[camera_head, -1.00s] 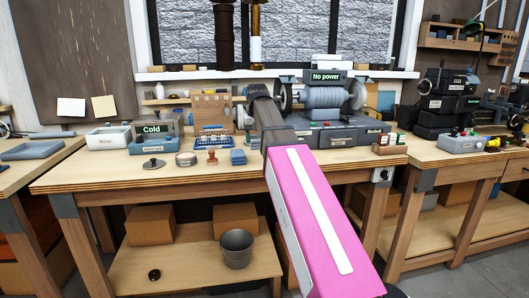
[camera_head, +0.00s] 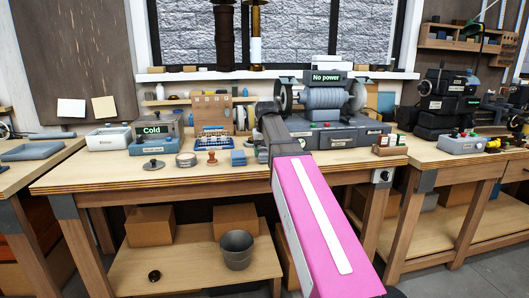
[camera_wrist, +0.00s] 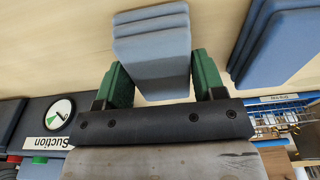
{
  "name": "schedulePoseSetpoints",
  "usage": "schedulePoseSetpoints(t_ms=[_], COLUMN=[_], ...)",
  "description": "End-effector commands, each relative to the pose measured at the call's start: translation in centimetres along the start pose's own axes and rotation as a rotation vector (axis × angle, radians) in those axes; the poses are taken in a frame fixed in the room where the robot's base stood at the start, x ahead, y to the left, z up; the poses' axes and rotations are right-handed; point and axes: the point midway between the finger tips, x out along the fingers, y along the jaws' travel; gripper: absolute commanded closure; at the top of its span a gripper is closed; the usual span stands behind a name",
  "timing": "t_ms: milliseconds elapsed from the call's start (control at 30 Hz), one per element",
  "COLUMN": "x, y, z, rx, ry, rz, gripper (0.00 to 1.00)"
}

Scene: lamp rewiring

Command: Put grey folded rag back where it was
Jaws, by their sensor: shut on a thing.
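The grey folded rag (camera_wrist: 152,50), a layered grey-blue pad, sits between the green fingers of my gripper (camera_wrist: 152,80) in the wrist view. My gripper is shut on it. Pale wooden tabletop shows behind the rag; I cannot tell whether the rag touches it. In the head view, my pink and dark arm reaches over the workbench (camera_head: 110,181) and hides the gripper and this rag. A separate blue folded stack (camera_head: 238,157) lies near the bench's front edge. A blue layered stack also shows at the upper right of the wrist view (camera_wrist: 280,40).
A suction gauge (camera_wrist: 59,114) is at the wrist view's lower left. The "No power" machine (camera_head: 325,98) stands behind my arm.

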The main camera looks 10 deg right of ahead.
Motion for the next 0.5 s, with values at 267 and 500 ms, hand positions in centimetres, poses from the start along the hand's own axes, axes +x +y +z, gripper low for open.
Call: schedulePoseSetpoints(t_ms=[267, 500], x=[0.26, 0.2], y=[-0.01, -0.01], z=[0.03, 0.02], rx=[0.0, 0.0], ry=[0.0, 0.0], rz=[0.0, 0.0], gripper=[0.11, 0.11])
